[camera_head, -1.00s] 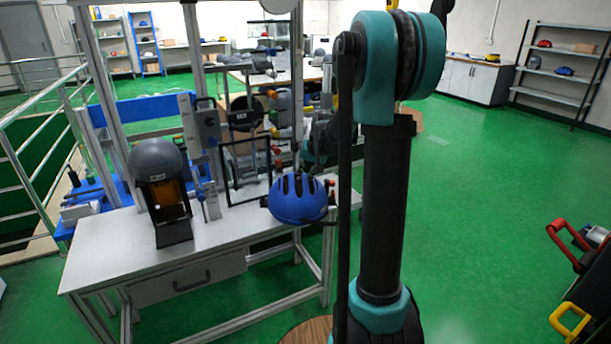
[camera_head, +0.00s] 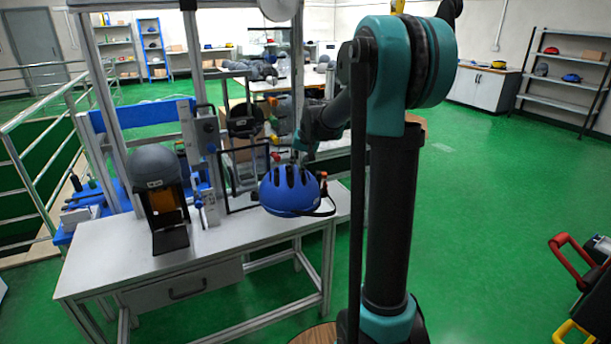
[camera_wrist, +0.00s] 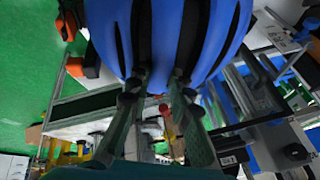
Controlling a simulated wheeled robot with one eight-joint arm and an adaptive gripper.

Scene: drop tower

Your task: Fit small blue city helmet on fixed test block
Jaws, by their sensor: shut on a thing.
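The small blue helmet (camera_head: 290,190) has dark vents and hanging black straps. In the head view it appears over the right end of the table; whether it touches the tabletop is unclear. My gripper (camera_wrist: 157,92) is shut on the helmet, whose blue shell (camera_wrist: 165,35) fills the top of the wrist view. In the head view the fingers are mostly hidden behind the helmet. A grey dome (camera_head: 155,166) on a black and orange stand, apparently the test block, stands left of the helmet, clear of it.
The white table (camera_head: 115,262) carries an upright metal frame and a dark rectangular frame (camera_head: 238,180) between dome and helmet. A grey upright device (camera_head: 205,140) stands just right of the dome. Railings are at left.

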